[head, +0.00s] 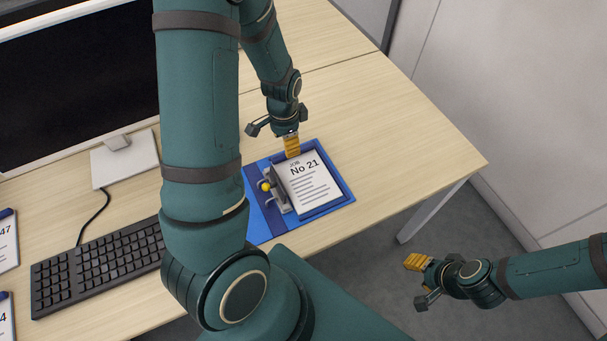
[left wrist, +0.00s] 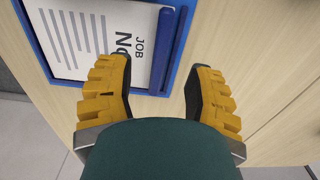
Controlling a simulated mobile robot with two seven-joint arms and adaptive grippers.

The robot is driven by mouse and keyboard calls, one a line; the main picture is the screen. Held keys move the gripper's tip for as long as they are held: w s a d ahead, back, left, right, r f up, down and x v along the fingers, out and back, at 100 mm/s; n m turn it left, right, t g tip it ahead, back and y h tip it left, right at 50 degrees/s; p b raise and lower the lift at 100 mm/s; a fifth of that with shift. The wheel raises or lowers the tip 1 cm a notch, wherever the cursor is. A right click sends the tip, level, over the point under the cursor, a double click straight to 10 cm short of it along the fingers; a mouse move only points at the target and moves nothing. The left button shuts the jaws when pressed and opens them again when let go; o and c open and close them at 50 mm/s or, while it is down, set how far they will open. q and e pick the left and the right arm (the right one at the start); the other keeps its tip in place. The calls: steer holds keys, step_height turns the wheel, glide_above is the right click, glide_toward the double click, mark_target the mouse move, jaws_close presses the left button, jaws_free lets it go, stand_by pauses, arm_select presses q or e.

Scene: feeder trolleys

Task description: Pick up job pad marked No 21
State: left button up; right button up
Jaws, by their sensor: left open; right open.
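The job pad marked No 21 (head: 312,182) is a white printed sheet on a blue backing, lying on the desk near its front edge. A clip with a yellow knob (head: 265,186) is at its left side. My left gripper (head: 292,152) is over the pad's far edge, its fingers pointing down. In the left wrist view its open yellow fingers (left wrist: 158,88) have the pad's blue rim (left wrist: 168,50) and part of the sheet between and beyond them. Contact cannot be told. My right gripper (head: 418,278) is open and empty, off the desk's front right side.
A black keyboard (head: 98,266) and a monitor (head: 75,85) stand on the left of the desk. Other pads, one ending in 47 (head: 6,243), lie at the far left edge. The wooden desk top (head: 390,130) is clear right of the pad.

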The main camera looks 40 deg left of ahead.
arm_select(q)
steer(key=shift+a+f+b, duration=0.1)
steer(key=shift+f+b, duration=0.85)
steer(key=shift+f, duration=2.25)
jaws_close()
